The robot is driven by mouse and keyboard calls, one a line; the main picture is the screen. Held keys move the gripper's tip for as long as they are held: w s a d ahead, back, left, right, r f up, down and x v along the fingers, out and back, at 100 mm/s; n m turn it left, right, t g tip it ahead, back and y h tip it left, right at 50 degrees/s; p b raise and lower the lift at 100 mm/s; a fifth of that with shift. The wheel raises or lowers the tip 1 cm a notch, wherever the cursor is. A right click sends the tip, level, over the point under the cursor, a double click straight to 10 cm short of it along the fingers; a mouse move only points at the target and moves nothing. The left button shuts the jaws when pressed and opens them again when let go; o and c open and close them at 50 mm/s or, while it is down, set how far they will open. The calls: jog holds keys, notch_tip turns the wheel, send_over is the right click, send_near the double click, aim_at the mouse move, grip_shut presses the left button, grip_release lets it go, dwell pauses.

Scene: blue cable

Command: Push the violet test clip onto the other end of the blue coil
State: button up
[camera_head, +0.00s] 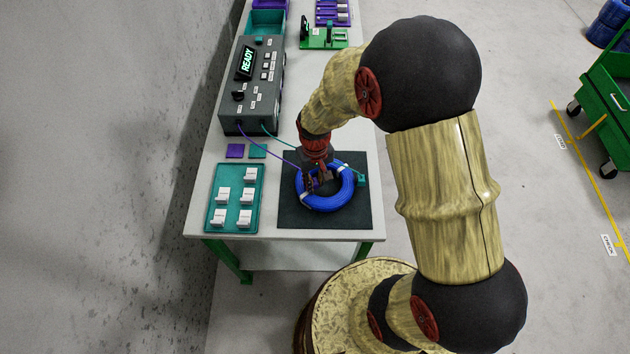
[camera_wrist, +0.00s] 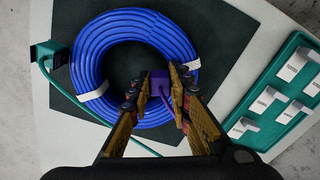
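The blue coil (camera_head: 325,203) lies on a dark mat, bound with white bands. It fills the upper left of the wrist view (camera_wrist: 90,60). A teal test clip (camera_wrist: 45,52) sits at the coil's outer left side in the wrist view; it shows at the coil's right in the head view (camera_head: 361,180). My gripper (camera_wrist: 158,82) is shut on the violet test clip (camera_wrist: 158,90), over the coil's inner edge and ring. Its violet lead runs back to the tester. The fingers partly hide the clip, and I cannot tell whether it touches the cable end.
The grey tester (camera_head: 252,85) reads READY at the back left. A teal tray (camera_head: 211,213) with several white pieces stands left of the dark mat (camera_head: 362,215). Violet and teal squares (camera_head: 235,151) lie behind the tray. A green fixture (camera_head: 325,40) stands at the back.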

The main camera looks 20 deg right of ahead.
aim_at(315, 184)
jog(key=shift+o, duration=0.6)
jog(key=shift+s+f, duration=0.2)
jog(key=shift+f, duration=0.05)
jog(key=o, duration=0.7)
jog(key=shift+w, duration=0.1)
jog(key=shift+c, duration=0.2)
jog(key=shift+r, duration=0.15)
jog(key=shift+w+r+p, duration=0.1)
jog(key=shift+r+p, duration=2.7)
jog(key=shift+r, duration=0.75)
